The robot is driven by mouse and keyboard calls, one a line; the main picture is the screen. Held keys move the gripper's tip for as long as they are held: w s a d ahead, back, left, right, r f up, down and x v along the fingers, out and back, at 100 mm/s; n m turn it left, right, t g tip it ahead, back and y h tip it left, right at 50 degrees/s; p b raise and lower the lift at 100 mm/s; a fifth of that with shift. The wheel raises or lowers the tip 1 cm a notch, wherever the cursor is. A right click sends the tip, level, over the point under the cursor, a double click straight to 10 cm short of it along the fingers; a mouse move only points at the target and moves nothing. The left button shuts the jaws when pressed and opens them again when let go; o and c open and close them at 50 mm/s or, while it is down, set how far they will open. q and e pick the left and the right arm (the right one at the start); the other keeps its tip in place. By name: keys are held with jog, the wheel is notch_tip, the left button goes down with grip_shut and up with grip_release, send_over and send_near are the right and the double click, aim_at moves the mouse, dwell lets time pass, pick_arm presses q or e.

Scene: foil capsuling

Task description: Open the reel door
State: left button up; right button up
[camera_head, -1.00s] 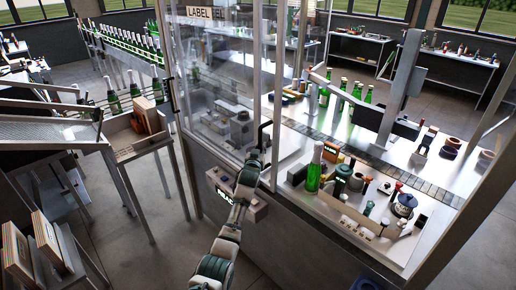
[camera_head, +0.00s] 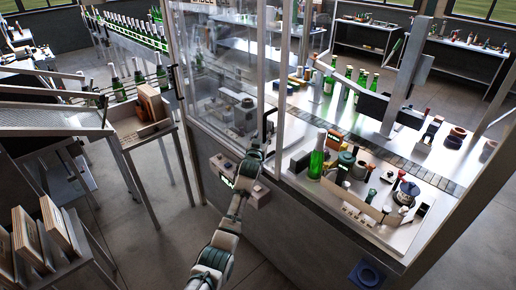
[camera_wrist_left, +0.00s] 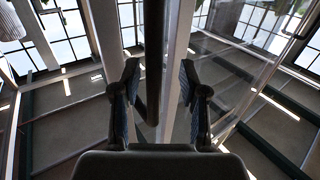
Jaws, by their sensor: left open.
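The clear-panelled door (camera_head: 222,75) of the metal cabinet stands left of centre in the head view and looks closed. A dark handle (camera_head: 270,122) is at its right edge, partly hidden by my gripper. My left gripper (camera_head: 265,132) is at this handle, with the arm coming up from below. In the left wrist view, my open left gripper (camera_wrist_left: 158,85) has one finger on each side of a dark upright bar (camera_wrist_left: 153,55). My right gripper is not in view.
A control box (camera_head: 238,180) is fixed to the cabinet front just below the gripper. A bench (camera_head: 395,235) with a green bottle (camera_head: 317,160) and small tools lies to the right. Floor in front is clear.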

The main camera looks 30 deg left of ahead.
pick_arm(q)
jog(key=v, duration=1)
jog(key=shift+w, duration=0.1)
